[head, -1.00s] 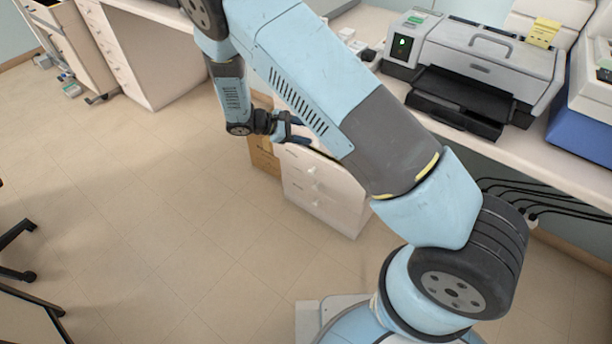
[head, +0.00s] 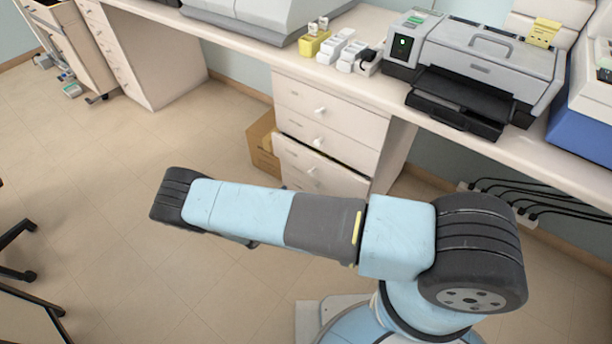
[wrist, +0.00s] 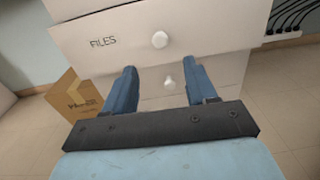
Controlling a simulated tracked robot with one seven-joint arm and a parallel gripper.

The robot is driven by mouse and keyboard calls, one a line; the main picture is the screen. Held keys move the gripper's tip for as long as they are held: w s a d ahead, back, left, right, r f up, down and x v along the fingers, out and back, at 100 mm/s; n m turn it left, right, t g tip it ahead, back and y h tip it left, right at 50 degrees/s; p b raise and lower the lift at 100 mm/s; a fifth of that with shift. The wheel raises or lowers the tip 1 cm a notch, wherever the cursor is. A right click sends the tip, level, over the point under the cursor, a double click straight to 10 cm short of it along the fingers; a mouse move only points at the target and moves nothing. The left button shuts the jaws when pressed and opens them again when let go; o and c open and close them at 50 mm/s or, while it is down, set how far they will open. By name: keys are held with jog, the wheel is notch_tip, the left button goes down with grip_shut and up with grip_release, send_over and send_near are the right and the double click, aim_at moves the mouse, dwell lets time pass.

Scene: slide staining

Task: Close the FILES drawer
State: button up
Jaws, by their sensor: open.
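The FILES drawer (head: 300,165) is the third drawer down in the white cabinet under the bench. It stands partly pulled out, with a dark gap along its top edge. In the wrist view, the FILES drawer (wrist: 120,42) faces me with its label at the left and a round white knob (wrist: 160,40) in the middle. My gripper (wrist: 158,80) is open and empty, its two blue fingers pointing at the cabinet, with their tips low across the drawer's front in the picture. Whether they touch it I cannot tell. In the head view my arm hides the gripper and the cabinet's lower part.
A cardboard box (head: 262,145) stands on the floor left of the cabinet. The bench (head: 235,45) above carries a printer (head: 480,65) and small racks. Black cables (head: 540,210) run along the wall at the right. The floor (head: 120,190) at left is open.

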aim_at(310, 174)
jog(key=x, duration=1.3)
jog(key=shift+w+d+f, duration=0.15)
jog(key=shift+w+f, duration=0.1)
jog(key=shift+c, duration=0.3)
grip_shut()
